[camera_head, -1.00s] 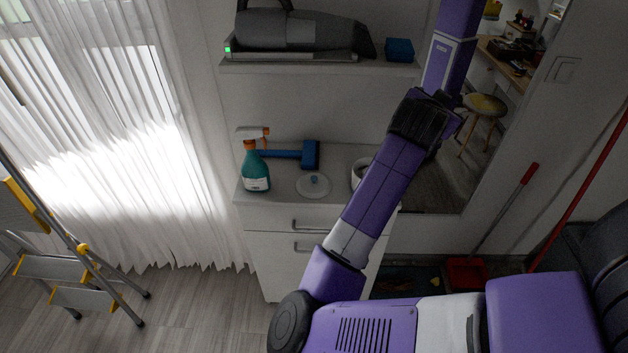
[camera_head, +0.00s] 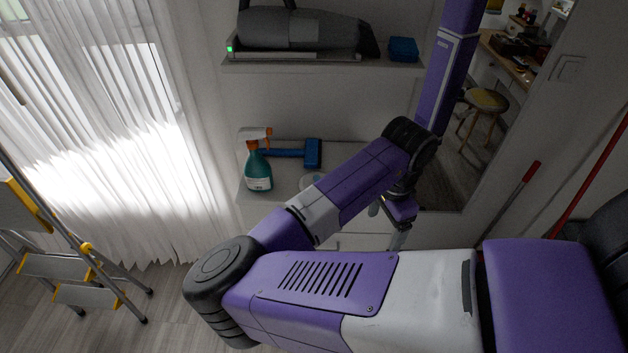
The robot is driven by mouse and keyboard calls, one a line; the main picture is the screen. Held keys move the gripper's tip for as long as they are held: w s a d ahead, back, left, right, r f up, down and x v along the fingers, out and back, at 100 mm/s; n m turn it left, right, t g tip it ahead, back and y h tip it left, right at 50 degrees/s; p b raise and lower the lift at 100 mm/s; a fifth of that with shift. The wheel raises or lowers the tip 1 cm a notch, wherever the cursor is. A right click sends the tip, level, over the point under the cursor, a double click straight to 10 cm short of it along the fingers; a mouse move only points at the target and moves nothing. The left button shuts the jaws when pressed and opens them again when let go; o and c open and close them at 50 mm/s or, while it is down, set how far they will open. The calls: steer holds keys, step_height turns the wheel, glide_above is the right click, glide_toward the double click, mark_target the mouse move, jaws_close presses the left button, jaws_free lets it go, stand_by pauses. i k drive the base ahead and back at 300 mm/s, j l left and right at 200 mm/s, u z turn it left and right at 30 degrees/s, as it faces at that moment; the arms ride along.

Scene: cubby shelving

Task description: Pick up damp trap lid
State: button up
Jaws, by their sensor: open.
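My gripper (camera_head: 386,228) hangs below my wrist, right of the lid in the picture and over the cabinet's front right part. Its fingers are small and partly hidden by my arm; they look apart, with nothing seen between them. The white pot that stood right of the lid earlier is hidden behind my arm.
A teal spray bottle (camera_head: 258,170) with an orange and white head stands left of the lid. A blue tool (camera_head: 312,153) lies behind it. The shelf (camera_head: 300,66) above holds a grey handheld vacuum (camera_head: 300,32) and a blue box (camera_head: 403,49). A stepladder (camera_head: 75,265) stands at left.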

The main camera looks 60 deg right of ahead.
mark_target(309, 179)
steer(key=i+l, duration=0.6)
steer(key=i, duration=0.25)
